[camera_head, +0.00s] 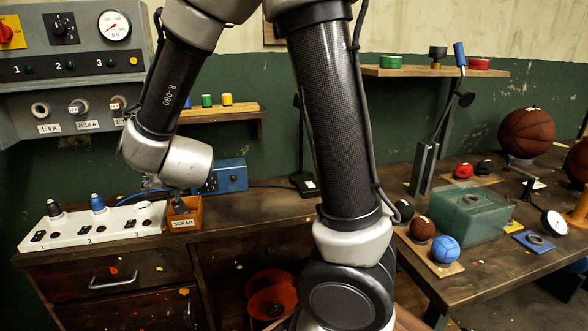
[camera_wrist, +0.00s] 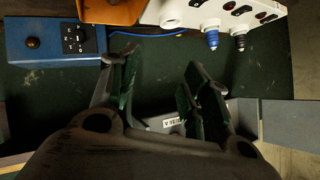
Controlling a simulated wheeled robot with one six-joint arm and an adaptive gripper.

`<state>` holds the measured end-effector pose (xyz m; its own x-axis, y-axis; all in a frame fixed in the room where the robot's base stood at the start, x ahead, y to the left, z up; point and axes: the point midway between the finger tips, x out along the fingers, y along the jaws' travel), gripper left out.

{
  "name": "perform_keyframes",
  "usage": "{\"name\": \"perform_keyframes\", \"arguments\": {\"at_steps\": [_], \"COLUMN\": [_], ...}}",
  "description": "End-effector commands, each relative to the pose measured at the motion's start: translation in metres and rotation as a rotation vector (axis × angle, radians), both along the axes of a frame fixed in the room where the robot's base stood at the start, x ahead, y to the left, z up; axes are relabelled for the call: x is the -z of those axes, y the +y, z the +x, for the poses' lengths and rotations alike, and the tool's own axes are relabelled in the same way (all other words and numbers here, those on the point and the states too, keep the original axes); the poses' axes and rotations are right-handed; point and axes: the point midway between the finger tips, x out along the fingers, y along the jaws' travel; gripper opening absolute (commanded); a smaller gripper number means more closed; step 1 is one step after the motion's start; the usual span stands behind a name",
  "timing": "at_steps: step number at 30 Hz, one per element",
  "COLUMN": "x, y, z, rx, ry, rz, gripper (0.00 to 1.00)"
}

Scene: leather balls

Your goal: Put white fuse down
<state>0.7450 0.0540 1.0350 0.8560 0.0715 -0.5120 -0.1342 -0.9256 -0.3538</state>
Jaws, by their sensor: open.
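My gripper (camera_wrist: 160,85) is open, and no object shows between its fingers in the wrist view. In the head view, my gripper (camera_head: 181,205) is over the orange SCRAP bin (camera_head: 184,224), whose inside is mostly hidden. The bin (camera_wrist: 110,11) also shows at the top of the wrist view. I cannot make out a white fuse in either view. The white numbered strip (camera_head: 82,234) holds a black piece (camera_head: 53,208) at position 1 and a blue piece (camera_head: 98,203) at position 2. Position 3 shows no upright piece.
A blue box (camera_head: 228,175) stands behind the bin. A grey panel (camera_head: 65,60) with a gauge and labelled sockets is on the wall. A wall shelf (camera_head: 222,114) carries small coloured pieces. The right table (camera_head: 400,258) is crowded with balls and a green translucent block (camera_head: 458,216).

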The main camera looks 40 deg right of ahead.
Motion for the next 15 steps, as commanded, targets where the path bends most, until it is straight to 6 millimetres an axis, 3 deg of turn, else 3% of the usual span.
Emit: {"name": "perform_keyframes", "arguments": {"at_steps": [1, 4, 6, 12, 15], "x": [-0.023, -0.053, -0.068, -0.083, -0.084], "y": [-0.012, -0.037, -0.062, -0.147, -0.179], "z": [-0.009, -0.045, -0.080, -0.198, -0.245], "rx": [-0.061, -0.196, -0.266, -0.313, -0.284], "ry": [0.027, 0.117, 0.192, 0.438, 0.541], "rz": [0.031, 0.030, -0.007, -0.182, -0.250], "gripper": [0.47, 0.47, 0.47, 0.47, 0.47]}}
